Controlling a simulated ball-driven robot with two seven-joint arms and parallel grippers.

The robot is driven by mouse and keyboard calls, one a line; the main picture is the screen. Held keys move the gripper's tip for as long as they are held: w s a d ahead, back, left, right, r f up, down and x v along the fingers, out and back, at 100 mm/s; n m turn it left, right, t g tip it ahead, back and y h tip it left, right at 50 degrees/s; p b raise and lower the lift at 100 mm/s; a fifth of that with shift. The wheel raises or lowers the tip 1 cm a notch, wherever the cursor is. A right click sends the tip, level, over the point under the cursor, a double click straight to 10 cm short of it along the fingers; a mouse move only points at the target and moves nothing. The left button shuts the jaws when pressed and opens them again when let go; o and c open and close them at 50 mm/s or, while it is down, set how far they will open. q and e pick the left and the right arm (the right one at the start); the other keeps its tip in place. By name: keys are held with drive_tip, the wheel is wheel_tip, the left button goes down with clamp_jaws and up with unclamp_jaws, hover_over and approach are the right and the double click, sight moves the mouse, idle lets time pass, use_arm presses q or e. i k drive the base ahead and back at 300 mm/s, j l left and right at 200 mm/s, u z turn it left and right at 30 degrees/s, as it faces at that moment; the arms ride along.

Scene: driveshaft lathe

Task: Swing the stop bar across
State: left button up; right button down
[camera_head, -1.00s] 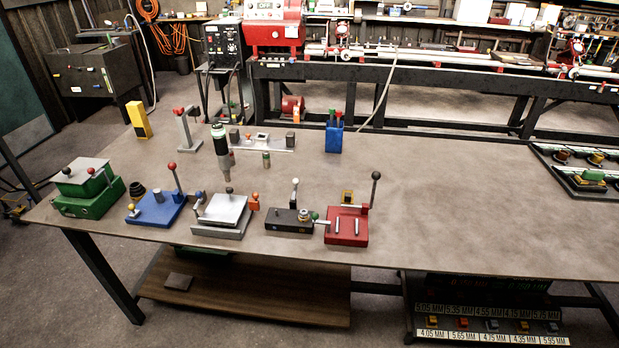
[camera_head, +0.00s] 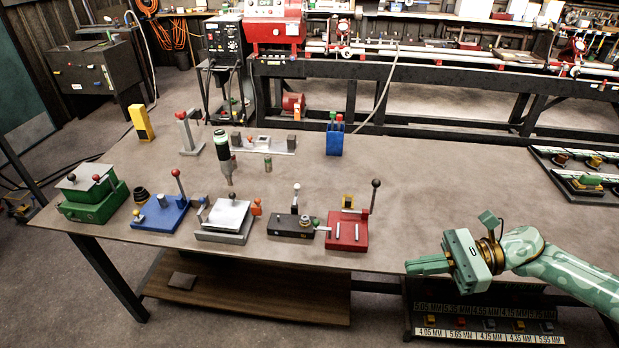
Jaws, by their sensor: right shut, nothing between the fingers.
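Several small fixtures stand in a row along the front of the table. They are a green block (camera_head: 92,207), a blue base with a red-knobbed lever (camera_head: 165,217), a grey plate fixture (camera_head: 222,236), a black block (camera_head: 291,227) and a red base with a tall black-knobbed lever (camera_head: 346,238). A short light bar with a green knob (camera_head: 319,226) lies between the black block and the red base. I cannot tell for certain which part is the stop bar. My right gripper (camera_head: 408,268) is shut and empty, at the table's front edge, right of the red base and apart from it. My left gripper is out of view.
Farther back on the table (camera_head: 450,180) stand a yellow block (camera_head: 140,121), a grey stand with a red knob (camera_head: 188,135), a black-and-green upright tool (camera_head: 222,150) and a blue holder (camera_head: 335,140). A dark tray (camera_head: 585,185) lies at the right. The middle right of the table is clear.

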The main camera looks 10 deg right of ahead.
sight(297, 187)
drive_tip(key=i, duration=1.4)
